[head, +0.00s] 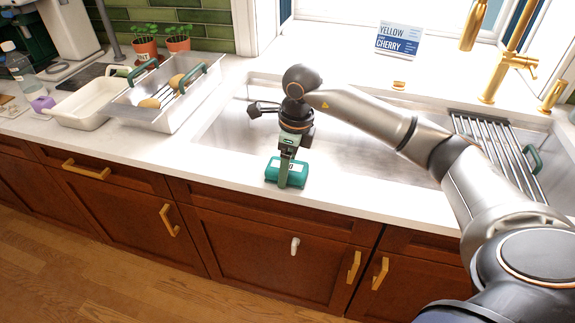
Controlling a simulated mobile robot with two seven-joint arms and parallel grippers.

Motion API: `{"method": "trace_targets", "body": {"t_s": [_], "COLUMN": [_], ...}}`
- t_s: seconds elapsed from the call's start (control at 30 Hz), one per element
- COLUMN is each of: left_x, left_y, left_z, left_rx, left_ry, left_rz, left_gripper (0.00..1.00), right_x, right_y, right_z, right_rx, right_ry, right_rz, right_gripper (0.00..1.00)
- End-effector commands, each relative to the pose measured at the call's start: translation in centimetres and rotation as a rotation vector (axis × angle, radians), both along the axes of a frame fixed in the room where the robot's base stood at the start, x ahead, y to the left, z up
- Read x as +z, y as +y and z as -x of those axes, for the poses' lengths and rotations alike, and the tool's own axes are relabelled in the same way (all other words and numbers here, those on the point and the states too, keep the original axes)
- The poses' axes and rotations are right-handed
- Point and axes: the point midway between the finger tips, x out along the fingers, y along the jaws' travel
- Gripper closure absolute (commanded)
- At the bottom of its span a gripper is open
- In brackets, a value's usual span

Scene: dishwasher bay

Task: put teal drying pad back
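A teal block-shaped item (299,173) with a white label lies on the white counter's front strip, in front of the sink; I take it to be the teal drying pad. My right gripper (284,180) reaches down over it from above, and its finger overlaps the middle of the item in the head view. Whether the fingers are open or shut on it cannot be told from this angle. The wrist hides part of the item's top. My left gripper is not in view.
The sink basin (232,122) lies behind the item. A metal rack (497,143) sits at its right, near a gold faucet (506,62). A white dish (72,112) stands left. A sign (399,42) stands behind the sink.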

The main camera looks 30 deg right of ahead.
Motion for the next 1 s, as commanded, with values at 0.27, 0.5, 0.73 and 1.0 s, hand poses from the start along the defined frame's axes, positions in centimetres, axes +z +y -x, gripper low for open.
{"method": "trace_targets", "body": {"t_s": [0.27, 0.5, 0.73, 1.0], "left_x": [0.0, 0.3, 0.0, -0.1], "left_y": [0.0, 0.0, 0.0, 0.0], "left_z": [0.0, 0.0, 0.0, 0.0], "left_rx": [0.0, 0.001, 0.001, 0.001], "left_ry": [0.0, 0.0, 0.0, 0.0], "left_rz": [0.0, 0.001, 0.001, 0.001], "left_gripper": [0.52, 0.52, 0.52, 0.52], "right_x": [0.0, 0.4, 3.9, 9.6], "right_y": [0.0, 0.0, -0.3, -0.7], "right_z": [0.0, 0.0, 0.2, 0.7], "right_rx": [-0.001, -0.001, -0.001, -0.001], "right_ry": [0.001, 0.0, -0.007, -0.004], "right_rz": [0.001, 0.0, 0.001, -0.001], "right_gripper": [0.0, 0.0, 0.0, 0.0]}}
